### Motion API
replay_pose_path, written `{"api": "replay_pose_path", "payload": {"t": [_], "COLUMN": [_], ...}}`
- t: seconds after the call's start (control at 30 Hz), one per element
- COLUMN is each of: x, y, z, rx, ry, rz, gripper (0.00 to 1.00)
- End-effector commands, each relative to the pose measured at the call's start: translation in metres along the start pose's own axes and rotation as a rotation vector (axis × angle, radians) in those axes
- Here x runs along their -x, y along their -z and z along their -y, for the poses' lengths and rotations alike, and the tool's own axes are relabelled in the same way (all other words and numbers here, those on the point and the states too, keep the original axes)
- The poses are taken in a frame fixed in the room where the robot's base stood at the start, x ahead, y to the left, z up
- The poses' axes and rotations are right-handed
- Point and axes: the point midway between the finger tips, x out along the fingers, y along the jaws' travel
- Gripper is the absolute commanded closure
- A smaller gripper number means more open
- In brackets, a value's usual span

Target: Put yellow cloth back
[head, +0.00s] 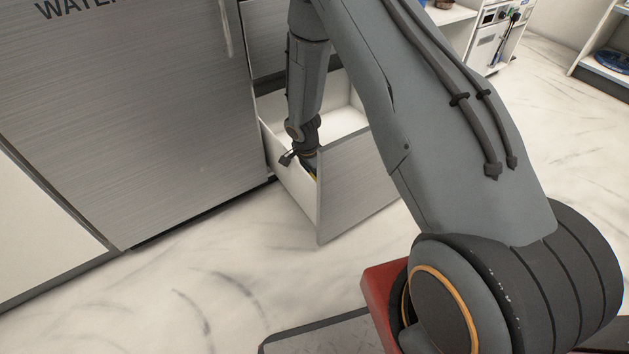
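An open drawer with a white inside and a grey metal front (355,185) stands pulled out from the cabinet.
A large brushed-metal door (140,110) with lettering stands left of the drawer. A white cabinet panel (45,220) is at the far left. The marble floor (200,290) in front is clear. Shelves (605,60) stand at the back right.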

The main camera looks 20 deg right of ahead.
Motion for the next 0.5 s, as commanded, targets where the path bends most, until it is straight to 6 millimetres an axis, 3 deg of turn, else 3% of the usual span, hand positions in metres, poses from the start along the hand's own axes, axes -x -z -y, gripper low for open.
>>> {"api": "replay_pose_path", "payload": {"t": [0.23, 0.27, 0.37, 0.5], "x": [-0.0023, -0.0025, -0.0018, -0.0018], "y": [-0.0003, -0.0004, -0.0003, -0.0003], "z": [-0.0002, -0.0002, -0.0003, -0.0003], "rx": [0.0, 0.0, 0.0, 0.0], "ry": [-0.001, 0.0, 0.0, -0.001], "rz": [0.0, 0.0, 0.0, 0.0], "gripper": [0.47, 0.24, 0.07, 0.07]}}
